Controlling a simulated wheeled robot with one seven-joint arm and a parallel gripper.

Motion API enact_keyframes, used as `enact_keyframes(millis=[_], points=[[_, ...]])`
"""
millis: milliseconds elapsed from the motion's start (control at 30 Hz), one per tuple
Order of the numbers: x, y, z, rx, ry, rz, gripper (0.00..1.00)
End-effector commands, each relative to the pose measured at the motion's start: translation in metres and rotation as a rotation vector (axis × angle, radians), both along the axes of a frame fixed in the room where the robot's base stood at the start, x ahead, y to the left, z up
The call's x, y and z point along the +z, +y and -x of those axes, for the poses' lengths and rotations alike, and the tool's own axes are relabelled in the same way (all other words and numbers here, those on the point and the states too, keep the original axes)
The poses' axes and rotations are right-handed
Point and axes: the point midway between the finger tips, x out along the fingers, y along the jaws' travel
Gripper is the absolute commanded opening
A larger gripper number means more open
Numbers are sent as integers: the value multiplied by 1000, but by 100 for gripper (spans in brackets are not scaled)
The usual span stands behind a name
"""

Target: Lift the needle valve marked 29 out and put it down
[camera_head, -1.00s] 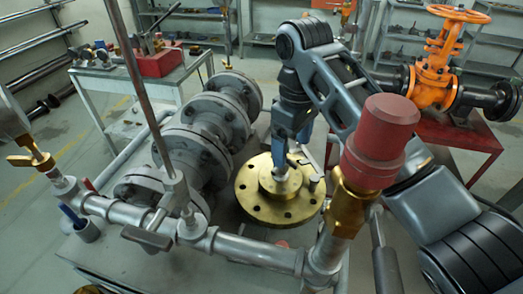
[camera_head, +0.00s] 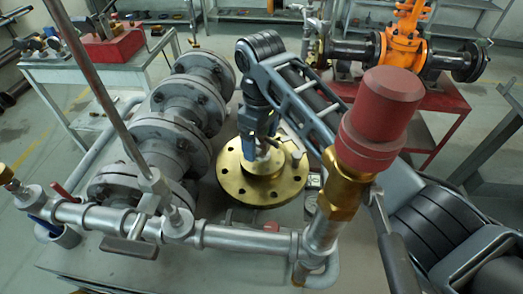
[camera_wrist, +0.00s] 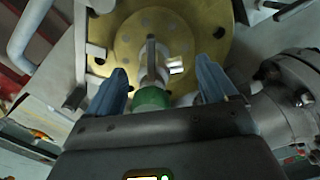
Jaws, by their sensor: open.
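A small pale valve-like part with a green band (camera_wrist: 150,97) stands over the hub of a round brass flange in the wrist view. It has a thin grey stem and a short bright side piece. I cannot read the number 29 on it. The brass flange (camera_head: 240,188) lies on the bench in the head view, with bolt holes round its rim. My gripper (camera_wrist: 160,68) is open, its two blue fingers on either side of the pale part with gaps visible. In the head view my gripper (camera_head: 262,150) is just above the flange hub and hides most of the part.
A grey flanged pipe assembly (camera_head: 175,125) stands left of the flange. A silver pipe (camera_head: 245,239) with a red-capped brass valve (camera_head: 385,110) crosses in front. An orange gate valve (camera_head: 405,40) sits on a red table behind. A red toolbox (camera_head: 115,42) is at the back left.

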Motion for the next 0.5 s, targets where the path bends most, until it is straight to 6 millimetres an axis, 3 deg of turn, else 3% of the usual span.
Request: enact_keyframes(millis=[133, 500], points=[[0, 0, 0, 0, 0, 0, 85], [0, 0, 0, 0, 0, 0, 50]])
